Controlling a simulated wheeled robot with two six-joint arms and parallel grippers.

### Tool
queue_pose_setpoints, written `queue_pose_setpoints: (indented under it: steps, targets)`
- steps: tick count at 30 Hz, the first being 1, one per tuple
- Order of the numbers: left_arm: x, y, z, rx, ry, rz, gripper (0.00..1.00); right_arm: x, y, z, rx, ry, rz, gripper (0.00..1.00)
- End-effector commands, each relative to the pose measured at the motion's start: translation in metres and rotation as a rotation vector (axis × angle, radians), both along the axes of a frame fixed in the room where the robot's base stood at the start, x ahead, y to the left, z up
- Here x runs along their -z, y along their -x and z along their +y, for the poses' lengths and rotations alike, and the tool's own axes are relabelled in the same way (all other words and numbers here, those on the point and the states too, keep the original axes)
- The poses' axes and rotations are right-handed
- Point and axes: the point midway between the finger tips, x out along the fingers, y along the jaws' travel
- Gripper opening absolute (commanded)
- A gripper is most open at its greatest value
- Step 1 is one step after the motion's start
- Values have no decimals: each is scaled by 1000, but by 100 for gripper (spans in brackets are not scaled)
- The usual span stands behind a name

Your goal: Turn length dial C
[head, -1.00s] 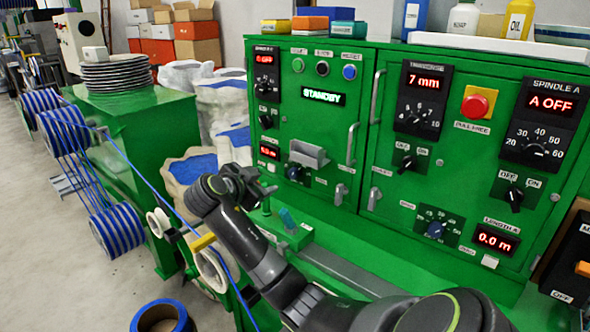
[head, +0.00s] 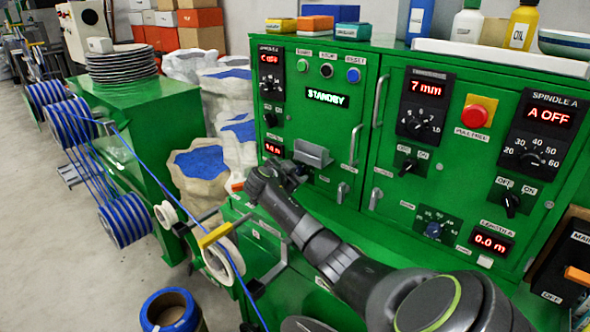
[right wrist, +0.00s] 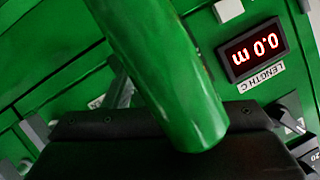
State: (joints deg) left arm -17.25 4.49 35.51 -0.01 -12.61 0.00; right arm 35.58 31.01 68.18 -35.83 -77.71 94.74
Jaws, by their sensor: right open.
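The length C display (head: 274,149), lit red, sits low on the left cabinet door in the head view. In the right wrist view the length C display (right wrist: 251,48) reads 0.0 m, upside down, above its LENGTH C label (right wrist: 250,77). Length dial C is hidden; my right gripper (head: 284,178) covers the area just below and right of that display. My right gripper is open, close in front of the panel; its fingertips are not clear, and I cannot tell whether it touches the dial. My left gripper is not in view.
A grey bracket (head: 313,152) juts from the panel beside my right gripper. A green bar (right wrist: 160,75) crosses the right wrist view closely. The length A dial (head: 433,230) is farther right. Blue cable (head: 145,165) runs from the spools at the left past a white pulley (head: 223,260).

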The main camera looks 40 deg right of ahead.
Motion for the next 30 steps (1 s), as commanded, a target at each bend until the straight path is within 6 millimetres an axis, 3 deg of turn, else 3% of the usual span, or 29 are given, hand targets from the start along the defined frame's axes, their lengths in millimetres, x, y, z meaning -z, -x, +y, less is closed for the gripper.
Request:
queue_pose_setpoints:
  steps: [13, 23, 30]
  targets:
    - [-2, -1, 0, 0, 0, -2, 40, 2, -2, -6, -1, -1, -2, 52]
    - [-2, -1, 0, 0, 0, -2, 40, 2, -2, -6, -1, -1, -1, 9]
    - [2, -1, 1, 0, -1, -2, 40, 3, -3, -6, 0, 7, 79, 8]
